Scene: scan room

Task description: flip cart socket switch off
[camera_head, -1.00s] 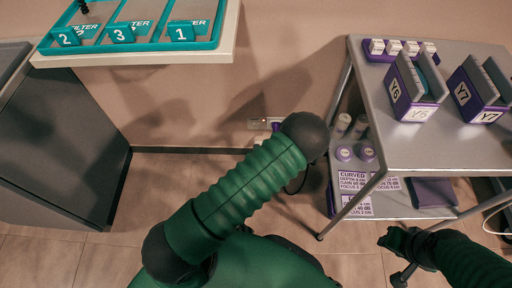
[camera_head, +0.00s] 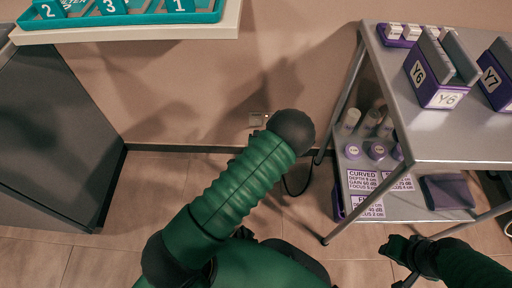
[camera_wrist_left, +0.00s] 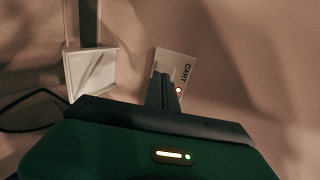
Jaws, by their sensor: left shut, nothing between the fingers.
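The cart socket plate (camera_wrist_left: 173,66) is on the wall in the left wrist view, pale and labelled CART, with a red light (camera_wrist_left: 179,90) at its lower right. My left gripper (camera_wrist_left: 163,92) is shut and empty, its fingers overlapping the lower part of the plate. I cannot tell whether they touch it, and they hide the switch. In the head view a wall socket (camera_head: 256,119) shows beside the dark end of my left arm, which hides the left gripper. My right gripper (camera_head: 398,255) is low at the right, away from the wall; its jaws are unclear.
A second white wall box (camera_wrist_left: 91,72) is left of the plate, with a dark cable near it. A metal cart (camera_head: 455,137) with purple holders stands at the right. A shelf with a teal tray (camera_head: 135,19) is at the upper left, above a grey cabinet (camera_head: 50,130).

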